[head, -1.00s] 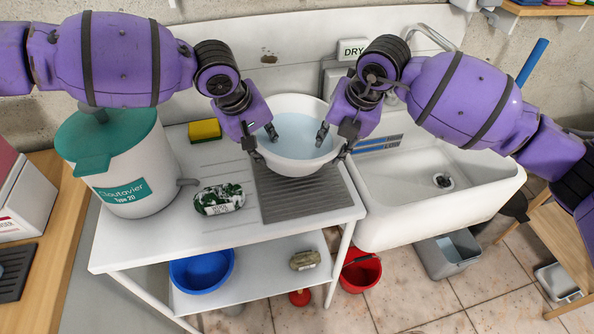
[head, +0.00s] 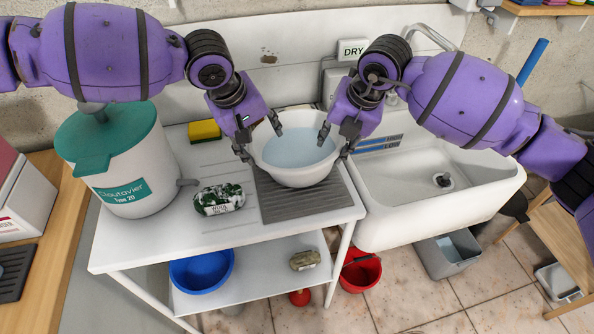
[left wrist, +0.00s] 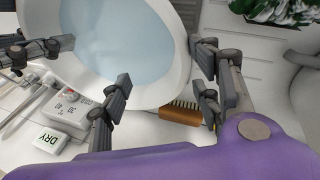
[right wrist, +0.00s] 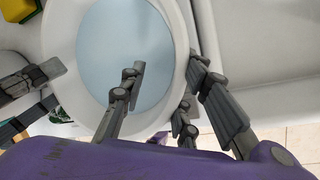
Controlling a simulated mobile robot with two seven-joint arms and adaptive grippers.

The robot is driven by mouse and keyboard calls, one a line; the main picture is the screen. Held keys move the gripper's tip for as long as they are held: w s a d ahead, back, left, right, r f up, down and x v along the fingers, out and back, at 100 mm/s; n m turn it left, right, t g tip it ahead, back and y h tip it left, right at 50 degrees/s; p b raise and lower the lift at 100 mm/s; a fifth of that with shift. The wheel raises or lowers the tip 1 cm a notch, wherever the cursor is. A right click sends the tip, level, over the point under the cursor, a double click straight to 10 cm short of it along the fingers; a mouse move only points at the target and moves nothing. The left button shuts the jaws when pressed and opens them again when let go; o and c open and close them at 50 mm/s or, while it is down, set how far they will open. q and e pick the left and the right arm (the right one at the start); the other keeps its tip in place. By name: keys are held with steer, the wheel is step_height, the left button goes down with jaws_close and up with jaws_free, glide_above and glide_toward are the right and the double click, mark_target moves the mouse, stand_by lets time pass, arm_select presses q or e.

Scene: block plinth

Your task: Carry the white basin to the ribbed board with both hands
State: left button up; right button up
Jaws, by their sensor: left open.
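The white basin (head: 296,178), holding pale blue water, stands over the back part of the dark ribbed board (head: 300,206) on the white worktop; its underside is hidden. My left gripper (head: 258,137) is open at the basin's left rim, one side over the water, the other outside. The left wrist view shows the basin rim (left wrist: 172,92) between its spread fingers (left wrist: 160,88). My right gripper (head: 335,143) straddles the right rim, and its fingers look spread, with gaps beside the rim (right wrist: 182,62) in the right wrist view.
A white drum with green lid (head: 125,165), a yellow sponge (head: 205,130) and a mottled green-white item (head: 218,199) are left of the basin. A sink (head: 430,185) is right.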

arm_select(q)
steer(key=v, duration=1)
arm_select(e)
steer(key=shift+a+r, duration=0.1)
steer(key=o, duration=0.9)
steer(key=shift+c, duration=0.2)
steer(key=v, duration=1.2)
